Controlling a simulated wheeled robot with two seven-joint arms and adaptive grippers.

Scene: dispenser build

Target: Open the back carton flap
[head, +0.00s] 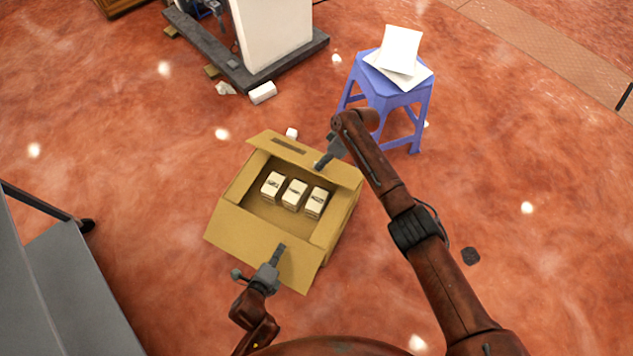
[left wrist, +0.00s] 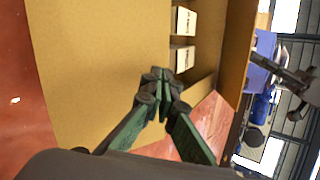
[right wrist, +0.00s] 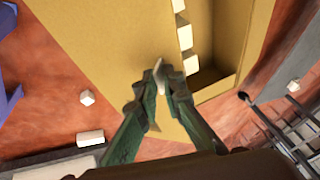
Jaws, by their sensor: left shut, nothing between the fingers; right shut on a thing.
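An open cardboard carton (head: 232,188) stands on the floor with several small white boxes (head: 294,194) in it. Its back flap (head: 288,148) is folded outward at the far side; it fills much of the right wrist view (right wrist: 100,40). My right gripper (head: 319,166) is at this flap's right part, its fingertips (right wrist: 165,72) closed on it; the exact pinch is hard to see. The near flap (head: 250,240) is also folded outward. My left gripper (head: 281,247) is shut and empty above it, and its fingertips meet in the left wrist view (left wrist: 160,76).
A blue stool (head: 385,92) with white sheets (head: 398,52) on it stands behind the carton at the right. A dark pallet (head: 225,65) with a white block is at the back left. A grey surface (head: 65,290) lies at left. Floor at right is mostly clear.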

